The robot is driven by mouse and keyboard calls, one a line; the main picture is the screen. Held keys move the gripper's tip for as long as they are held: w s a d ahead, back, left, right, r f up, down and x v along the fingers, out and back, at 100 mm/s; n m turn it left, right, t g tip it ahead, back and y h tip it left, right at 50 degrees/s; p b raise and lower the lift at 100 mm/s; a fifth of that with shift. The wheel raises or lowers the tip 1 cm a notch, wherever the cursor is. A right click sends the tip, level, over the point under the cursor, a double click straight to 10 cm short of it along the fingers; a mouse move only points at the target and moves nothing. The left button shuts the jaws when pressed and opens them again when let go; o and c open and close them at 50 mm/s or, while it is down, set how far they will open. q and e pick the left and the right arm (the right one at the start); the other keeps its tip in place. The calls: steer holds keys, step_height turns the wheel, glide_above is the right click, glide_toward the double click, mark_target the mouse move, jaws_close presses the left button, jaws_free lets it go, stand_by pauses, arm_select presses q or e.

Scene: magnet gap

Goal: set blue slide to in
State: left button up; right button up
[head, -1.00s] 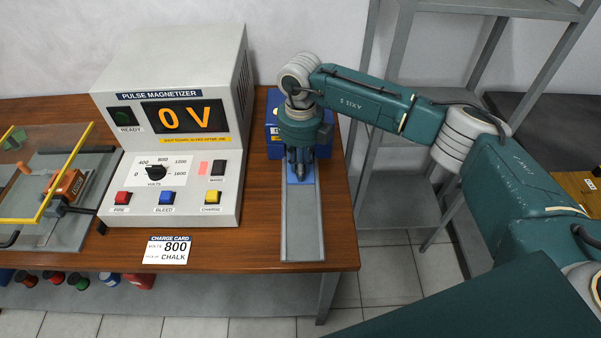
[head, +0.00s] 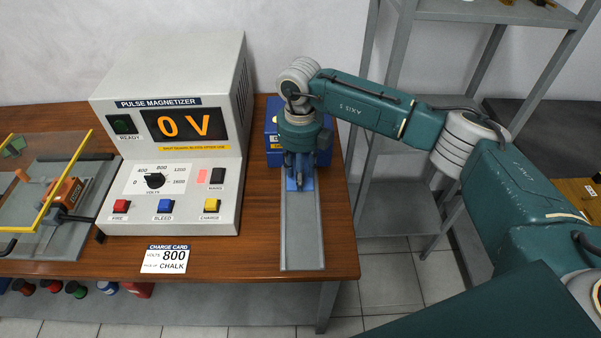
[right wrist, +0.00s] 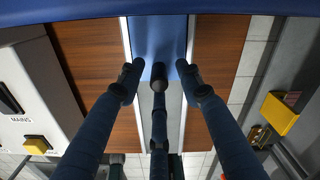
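The blue slide (head: 300,183) is a flat blue plate at the far end of a grey rail (head: 301,238), close to the blue housing (head: 271,153). My right gripper (head: 298,183) points down over it. In the right wrist view the slide (right wrist: 158,38) lies beyond the fingertips, and the gripper (right wrist: 159,76) has its dark fingers spread apart with nothing visible held between them. I cannot tell whether a fingertip touches the plate. The gripper and arm hide much of the housing. My left gripper is not in view.
The pulse magnetizer (head: 175,130) stands left of the rail, its display reading 0 V. A charge card (head: 165,259) lies at the table's front edge. A grey shelf rack (head: 390,110) stands at the right. The rail's near part is clear.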

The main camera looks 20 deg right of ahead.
step_height(320, 180, up, 12)
steer(key=shift+f, duration=0.2)
steer(key=shift+f, duration=0.1)
stand_by(0.5)
